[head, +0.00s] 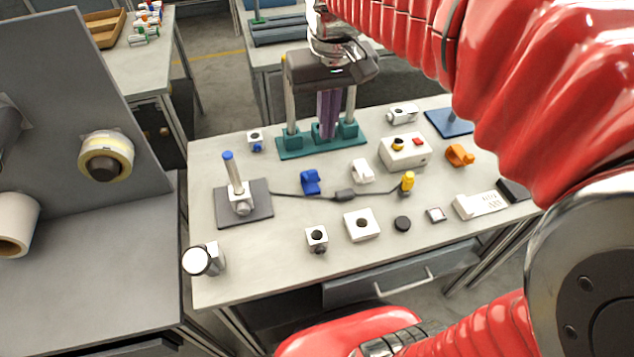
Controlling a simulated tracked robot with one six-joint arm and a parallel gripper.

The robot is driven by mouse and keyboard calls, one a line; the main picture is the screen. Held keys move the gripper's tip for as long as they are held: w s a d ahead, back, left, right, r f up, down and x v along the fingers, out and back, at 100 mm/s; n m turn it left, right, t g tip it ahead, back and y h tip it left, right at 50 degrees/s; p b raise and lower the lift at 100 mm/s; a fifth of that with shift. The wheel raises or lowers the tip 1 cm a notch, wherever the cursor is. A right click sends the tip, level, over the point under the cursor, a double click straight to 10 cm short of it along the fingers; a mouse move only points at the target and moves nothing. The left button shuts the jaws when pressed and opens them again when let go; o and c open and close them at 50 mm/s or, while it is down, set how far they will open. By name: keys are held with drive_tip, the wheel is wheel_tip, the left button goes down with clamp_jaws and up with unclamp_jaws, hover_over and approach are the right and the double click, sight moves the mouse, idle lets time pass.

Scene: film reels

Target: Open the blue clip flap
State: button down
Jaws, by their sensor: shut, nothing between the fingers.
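A small blue clip (311,182) sits on the grey workbench (275,262), left of its middle. It is too small to tell how its flap stands. My gripper (328,135) is at the back of the bench, with its dark body high and two purple fingers pointing down close together. The fingers are shut with nothing between them. Their tips are over or in front of the middle of a teal stand, behind the clip and apart from it. I cannot tell whether they touch the stand.
The teal stand (297,148) has two grey posts near my gripper. A dark plate with a blue-topped rod (233,170) stands left. A cable runs just in front of the clip. A white clip (362,171), control box (405,153) and orange clip (459,155) lie right.

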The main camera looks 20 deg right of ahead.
drive_tip(key=s+f+t, duration=0.4)
drive_tip(key=s, duration=0.8)
drive_tip(key=shift+f+t, duration=0.3)
drive_tip(key=shift+f, duration=0.1)
drive_tip(key=shift+d, duration=0.2)
